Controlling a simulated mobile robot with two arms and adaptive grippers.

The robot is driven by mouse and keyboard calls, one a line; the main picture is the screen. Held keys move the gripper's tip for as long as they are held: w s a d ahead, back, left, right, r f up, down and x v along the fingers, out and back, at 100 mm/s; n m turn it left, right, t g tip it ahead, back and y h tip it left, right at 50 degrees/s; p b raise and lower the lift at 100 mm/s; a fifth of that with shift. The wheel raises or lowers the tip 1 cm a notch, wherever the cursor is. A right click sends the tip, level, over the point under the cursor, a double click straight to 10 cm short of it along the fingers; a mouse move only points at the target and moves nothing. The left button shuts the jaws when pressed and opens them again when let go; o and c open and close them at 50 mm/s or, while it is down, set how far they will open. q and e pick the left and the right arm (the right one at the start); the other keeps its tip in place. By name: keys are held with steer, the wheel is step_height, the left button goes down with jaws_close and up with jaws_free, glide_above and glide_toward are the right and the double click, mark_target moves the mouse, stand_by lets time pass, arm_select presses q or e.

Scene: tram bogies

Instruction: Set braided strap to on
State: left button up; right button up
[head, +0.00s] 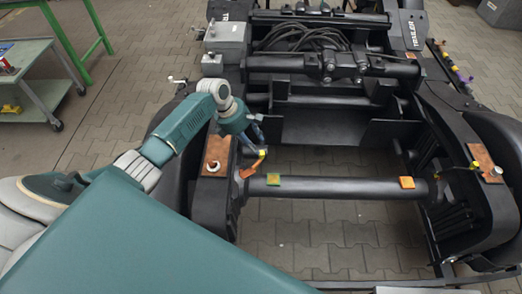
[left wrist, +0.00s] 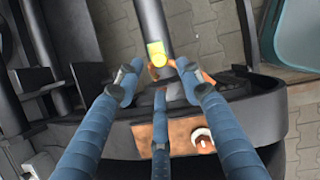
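The orange-brown braided strap (head: 249,170) sits at the left end of the black axle, beside the left side frame. It angles up to a yellow tip (head: 262,154). In the left wrist view the yellow tip (left wrist: 159,60) shows just beyond and between my fingertips, with orange strap parts (left wrist: 179,65) partly hidden behind the right finger. My left gripper (head: 257,138) hangs just above the strap, fingers pointing down. In the wrist view its blue fingers (left wrist: 158,80) are spread apart with nothing clearly held. I cannot tell whether any finger touches the strap. My right gripper is not in view.
A copper plate with a red-white knob (head: 213,165) lies on the left frame, close to my gripper. Another copper plate (head: 484,158) is at right. A green-framed cart (head: 35,80) stands far left.

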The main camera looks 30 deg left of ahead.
mark_target(262, 152)
arm_select(q)
steer(key=x, duration=0.6)
steer(key=shift+w+d+f+b, duration=0.1)
steer(key=shift+w+f+b, duration=0.05)
steer(key=shift+f+b, duration=0.25)
steer(key=shift+r, duration=0.1)
jaws_close()
